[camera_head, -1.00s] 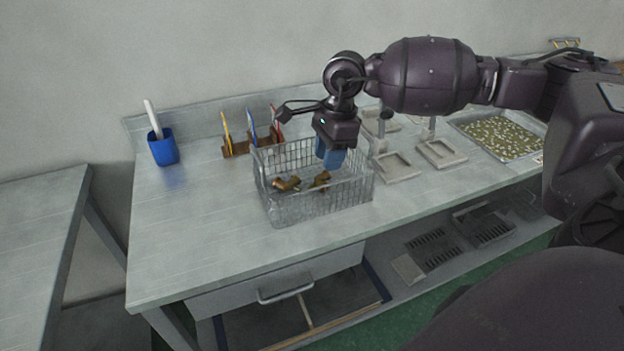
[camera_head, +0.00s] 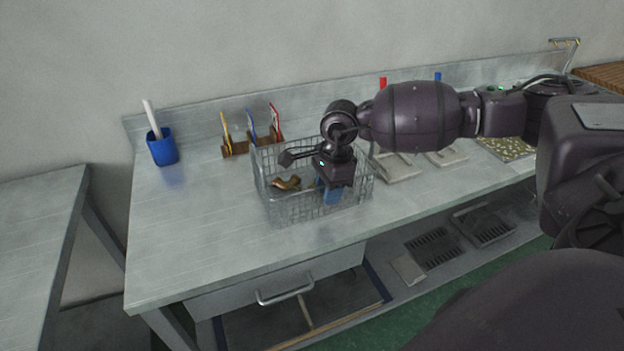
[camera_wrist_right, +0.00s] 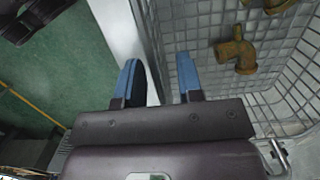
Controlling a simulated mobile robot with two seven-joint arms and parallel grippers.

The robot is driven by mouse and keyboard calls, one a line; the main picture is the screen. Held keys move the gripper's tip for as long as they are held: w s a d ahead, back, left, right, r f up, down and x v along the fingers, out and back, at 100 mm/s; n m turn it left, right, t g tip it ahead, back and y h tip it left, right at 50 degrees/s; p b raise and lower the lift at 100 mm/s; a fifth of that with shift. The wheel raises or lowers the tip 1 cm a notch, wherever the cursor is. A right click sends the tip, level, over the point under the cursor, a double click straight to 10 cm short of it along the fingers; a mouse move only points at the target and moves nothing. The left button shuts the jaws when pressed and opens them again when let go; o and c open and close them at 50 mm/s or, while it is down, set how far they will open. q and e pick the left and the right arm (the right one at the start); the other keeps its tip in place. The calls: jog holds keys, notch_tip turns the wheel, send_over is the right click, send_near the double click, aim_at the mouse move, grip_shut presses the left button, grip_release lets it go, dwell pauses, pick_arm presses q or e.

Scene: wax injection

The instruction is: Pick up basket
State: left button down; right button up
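The wire basket (camera_head: 290,208) stands on the bench. A brass pipe-like part (camera_head: 287,183) lies in it. In the right wrist view, the basket mesh (camera_wrist_right: 200,20) fills the right half, with brass parts (camera_wrist_right: 237,50) inside. My right gripper (camera_head: 331,194) points down at the basket's front wall, right of its middle. Its two blue fingers (camera_wrist_right: 159,78) are apart in the wrist view, one on the outer side and one over the inside, with the wall seeming to run between them. Whether they touch the wire cannot be told. My left gripper is not in view.
A blue cup (camera_head: 163,150) with a white stick stands at the back left. A wooden rack (camera_head: 236,148) with coloured tools is behind the basket. Grey trays (camera_head: 398,166) stand to the right. The bench left of the basket is clear. A drawer handle (camera_head: 285,289) juts out below.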

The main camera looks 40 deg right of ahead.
jog(key=shift+a+f, duration=0.1)
jog(key=shift+f, duration=0.45)
jog(key=shift+c, duration=0.5)
grip_shut()
jog(key=shift+r, duration=0.15)
